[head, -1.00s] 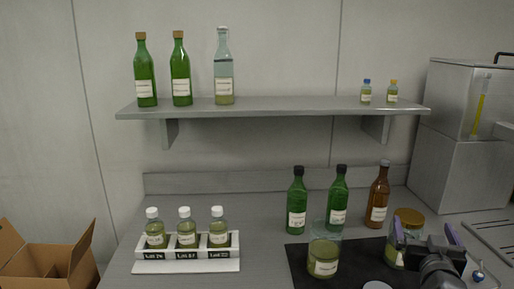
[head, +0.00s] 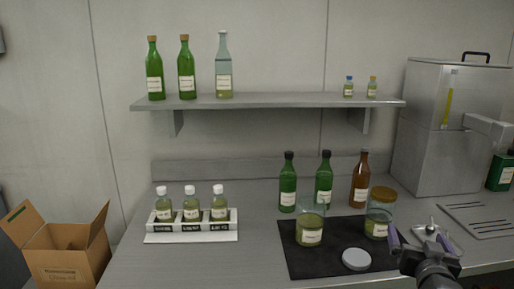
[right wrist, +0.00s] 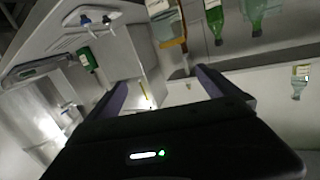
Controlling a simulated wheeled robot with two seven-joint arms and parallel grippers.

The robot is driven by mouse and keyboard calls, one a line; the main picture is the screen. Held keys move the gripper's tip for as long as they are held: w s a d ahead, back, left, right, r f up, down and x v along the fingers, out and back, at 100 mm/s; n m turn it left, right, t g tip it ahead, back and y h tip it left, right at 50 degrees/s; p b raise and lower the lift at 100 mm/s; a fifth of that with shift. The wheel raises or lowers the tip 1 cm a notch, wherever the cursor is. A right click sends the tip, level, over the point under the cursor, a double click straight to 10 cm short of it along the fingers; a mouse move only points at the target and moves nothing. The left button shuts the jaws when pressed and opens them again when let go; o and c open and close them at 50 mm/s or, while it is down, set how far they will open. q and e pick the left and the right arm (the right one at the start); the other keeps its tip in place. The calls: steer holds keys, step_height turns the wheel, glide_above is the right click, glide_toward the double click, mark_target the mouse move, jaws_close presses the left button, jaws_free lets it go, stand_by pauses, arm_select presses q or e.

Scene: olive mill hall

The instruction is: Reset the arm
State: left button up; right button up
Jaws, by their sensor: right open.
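My right gripper (head: 420,242) is in the lower right of the head view, in front of the black mat's right edge. Its two purple-grey fingers are spread, with nothing between them. In the right wrist view the fingers (right wrist: 162,90) also stand apart and empty, and the scene appears turned over. A jar with a brown-gold lid (head: 383,194) stands on the mat just left of and beyond the gripper. My left gripper is not in view.
The black mat (head: 300,262) holds an open glass jar (head: 310,230) and a loose pale lid (head: 356,259). Bottles (head: 323,182) stand behind it. A white rack (head: 190,236) of small bottles, a cardboard box (head: 70,265) and a steel machine (head: 430,165) are around. Bare counter lies between rack and mat.

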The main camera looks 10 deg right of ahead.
steer(key=w+a+f+g+y+p, duration=0.1)
steer(key=a+f+g+y, duration=0.1)
steer(key=a+f, duration=0.35)
steer(key=a+f+g+y+p, duration=0.2)
steer(key=a+f, duration=0.1)
steer(key=f, duration=0.6)
steer(key=s+a+f+n+g+y+p, duration=0.1)
steer(key=s+a+f+g+y+p, duration=0.35)
steer(key=a+f, duration=0.7)
arm_select(q)
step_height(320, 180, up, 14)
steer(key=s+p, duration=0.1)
steer(key=p, duration=0.7)
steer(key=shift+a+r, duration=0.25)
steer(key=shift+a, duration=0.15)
arm_select(e)
steer(key=s+a+f+n+g+y, duration=0.1)
steer(key=s+a+f+g, duration=0.2)
steer(key=s+a, duration=0.4)
steer(key=s+a+f+n+g, duration=0.1)
steer(key=s+a+f+g, duration=0.3)
steer(key=s, duration=1.2)
steer(key=a+f, duration=0.1)
steer(key=a, duration=0.3)
steer(key=shift+s+y, duration=0.25)
steer(key=shift+y, duration=0.1)
